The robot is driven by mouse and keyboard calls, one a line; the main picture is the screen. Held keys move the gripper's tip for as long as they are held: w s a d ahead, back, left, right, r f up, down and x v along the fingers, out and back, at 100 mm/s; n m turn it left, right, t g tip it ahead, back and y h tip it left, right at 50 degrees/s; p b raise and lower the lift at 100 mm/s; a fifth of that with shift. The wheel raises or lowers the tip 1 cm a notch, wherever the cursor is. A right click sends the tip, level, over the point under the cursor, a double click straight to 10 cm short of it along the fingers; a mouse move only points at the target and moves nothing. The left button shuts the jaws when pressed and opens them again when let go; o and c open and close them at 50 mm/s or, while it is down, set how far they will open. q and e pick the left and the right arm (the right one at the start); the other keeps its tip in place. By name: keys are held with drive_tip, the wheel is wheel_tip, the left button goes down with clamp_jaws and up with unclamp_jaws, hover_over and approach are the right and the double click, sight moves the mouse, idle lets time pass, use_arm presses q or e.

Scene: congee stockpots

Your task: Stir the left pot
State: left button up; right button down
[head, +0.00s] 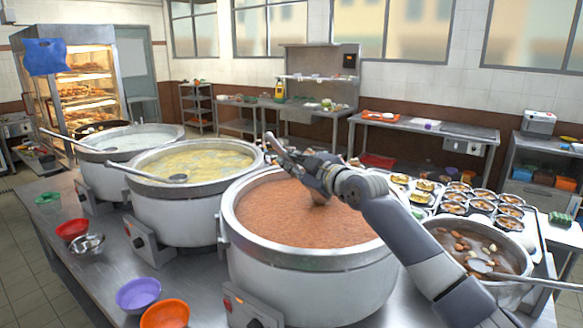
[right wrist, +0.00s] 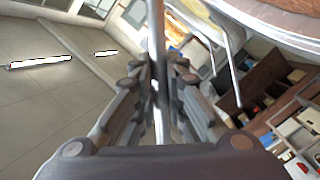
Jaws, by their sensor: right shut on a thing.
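My right gripper (head: 312,180) is above the nearest pot (head: 300,262), which holds reddish-brown congee. It is shut on a metal ladle handle (head: 276,148); in the right wrist view the handle (right wrist: 157,45) runs between the fingers. The ladle's lower end is hidden by the gripper or the congee. The leftmost pot (head: 102,175) holds whitish congee, with a ladle (head: 68,140) leaning over its rim. The middle pot (head: 190,215) holds yellowish congee and has its own ladle (head: 145,173) across its rim. My left gripper is not in view.
A smaller pot (head: 478,250) with dark broth and a ladle stands at the right, near trays of filled bowls (head: 482,205). Red (head: 72,229), purple (head: 138,294) and orange (head: 165,314) bowls sit on the front left of the counter. Free steel surface shows around them.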

drive_tip(key=shift+r+p, duration=3.15)
drive_tip(key=shift+r, duration=1.9)
drive_tip(key=shift+f, duration=0.1)
drive_tip(key=shift+n+b, duration=0.3)
drive_tip(key=shift+b, duration=0.2)
drive_tip(key=shift+n+t+b, duration=0.4)
drive_tip(key=shift+n+b, duration=0.25)
drive_tip(key=shift+n, duration=0.05)
